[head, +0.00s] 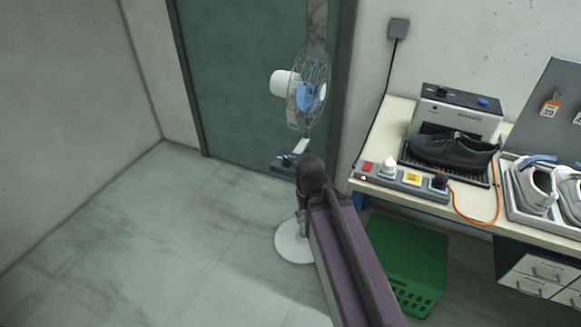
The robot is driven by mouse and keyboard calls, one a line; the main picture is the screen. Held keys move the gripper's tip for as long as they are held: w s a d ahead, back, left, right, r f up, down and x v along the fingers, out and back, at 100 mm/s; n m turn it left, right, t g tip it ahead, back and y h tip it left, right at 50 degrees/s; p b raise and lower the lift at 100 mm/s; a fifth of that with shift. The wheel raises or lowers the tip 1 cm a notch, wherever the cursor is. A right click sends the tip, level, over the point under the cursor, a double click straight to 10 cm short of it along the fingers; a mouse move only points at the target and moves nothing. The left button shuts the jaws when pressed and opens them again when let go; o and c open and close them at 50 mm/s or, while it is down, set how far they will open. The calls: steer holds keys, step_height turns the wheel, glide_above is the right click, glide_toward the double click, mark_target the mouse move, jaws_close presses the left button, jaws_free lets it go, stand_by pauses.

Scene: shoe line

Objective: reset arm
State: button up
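My arm (345,255) reaches up from the bottom edge of the head view, right of centre. Its purple link ends at a dark rounded joint in front of the standing fan (308,95). My gripper does not show in this view, so I cannot see its fingers or whether it holds anything.
The fan's round white base (292,243) stands on the floor beside my arm. A green crate (410,255) lies right of the arm, under the workbench (455,213). The bench bears a dark shoe (452,150), a machine (458,108) and grey shoes (535,187). Floor at left is clear.

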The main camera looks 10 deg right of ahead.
step_height(320, 180, up, 5)
steer(key=p, duration=0.5)
steer(key=shift+r, duration=0.15)
